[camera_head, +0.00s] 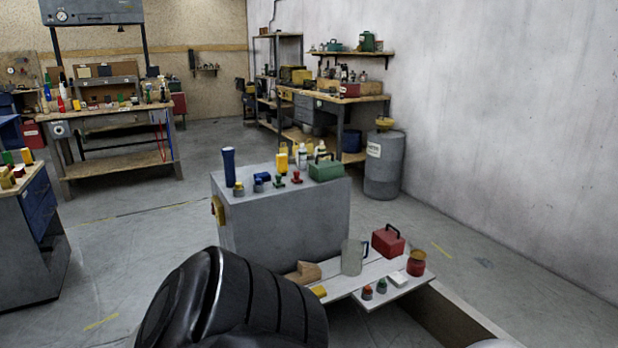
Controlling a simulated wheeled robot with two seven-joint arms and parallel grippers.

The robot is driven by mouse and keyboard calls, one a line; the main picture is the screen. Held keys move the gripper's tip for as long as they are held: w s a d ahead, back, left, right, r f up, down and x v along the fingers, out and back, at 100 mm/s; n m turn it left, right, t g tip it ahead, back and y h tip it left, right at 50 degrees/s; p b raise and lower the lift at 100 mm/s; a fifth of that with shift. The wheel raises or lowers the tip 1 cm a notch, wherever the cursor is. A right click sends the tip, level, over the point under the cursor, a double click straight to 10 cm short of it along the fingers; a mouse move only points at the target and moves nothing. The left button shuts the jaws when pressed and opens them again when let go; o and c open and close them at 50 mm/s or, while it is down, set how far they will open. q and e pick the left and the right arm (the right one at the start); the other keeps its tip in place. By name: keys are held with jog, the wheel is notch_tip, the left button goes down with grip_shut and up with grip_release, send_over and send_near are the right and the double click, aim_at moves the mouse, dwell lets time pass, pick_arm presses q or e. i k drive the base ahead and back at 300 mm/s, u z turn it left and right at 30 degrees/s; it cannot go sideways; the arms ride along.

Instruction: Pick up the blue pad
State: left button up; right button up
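A small blue item (262,177) lies on top of the grey cabinet (300,228) in the middle of the view. It could be the blue pad, but it is too small to tell its shape. A second small blue piece (258,186) sits right beside it. A tall dark blue cylinder (229,167) stands upright to their left on the same top. Neither of my grippers shows in this view. A large black rounded part, likely of my own arm, fills the bottom centre and hides the floor behind it.
Bottles, red and green stamp-like pieces and a green box (326,170) share the cabinet top. Open floor lies left of the cabinet.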

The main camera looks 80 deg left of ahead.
aim_at(265, 176)
jog(key=u, duration=2.75)
